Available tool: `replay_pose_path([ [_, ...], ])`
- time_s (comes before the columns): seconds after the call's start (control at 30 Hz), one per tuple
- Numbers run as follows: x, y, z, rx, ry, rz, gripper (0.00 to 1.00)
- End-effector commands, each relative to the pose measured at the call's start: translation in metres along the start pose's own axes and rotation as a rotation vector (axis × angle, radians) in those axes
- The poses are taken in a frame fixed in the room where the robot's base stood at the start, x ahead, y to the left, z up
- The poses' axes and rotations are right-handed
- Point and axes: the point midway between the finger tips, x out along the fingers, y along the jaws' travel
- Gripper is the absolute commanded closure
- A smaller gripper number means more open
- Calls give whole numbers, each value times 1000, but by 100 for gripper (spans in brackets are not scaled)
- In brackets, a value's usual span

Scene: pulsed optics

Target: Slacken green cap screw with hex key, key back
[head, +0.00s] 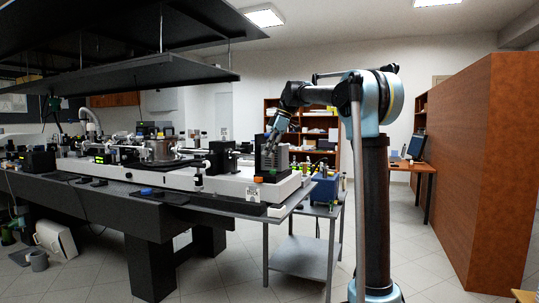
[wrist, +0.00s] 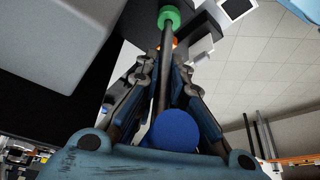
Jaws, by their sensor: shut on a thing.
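In the wrist view my gripper (wrist: 164,72) is shut on a hex key. The key has a dark straight shaft (wrist: 165,90) and a round blue handle end (wrist: 174,131) lying between the finger bases. The shaft points away from the palm and its far end meets the green cap screw (wrist: 169,14). Whether the tip is seated in the screw's socket cannot be told. In the head view my gripper (head: 269,146) is at the right end of the optical table, by a dark finned block (head: 271,160); the key and screw are too small to make out there.
An orange ring (wrist: 174,42) shows just past the fingertips. A large grey body (wrist: 55,35) fills the wrist view's upper left. The white long housing (head: 230,184) lies along the table. A metal cart (head: 300,258) with a blue box (head: 325,188) stands right of it.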

Motion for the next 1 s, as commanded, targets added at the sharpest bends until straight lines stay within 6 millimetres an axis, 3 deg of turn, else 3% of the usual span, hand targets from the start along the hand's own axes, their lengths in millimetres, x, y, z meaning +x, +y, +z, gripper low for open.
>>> replay_pose_path([
  [0.7, -2, 8, 4, 657, -3, 277, 100],
  [1.0, -2, 11, 5, 782, -2, 329, 100],
])
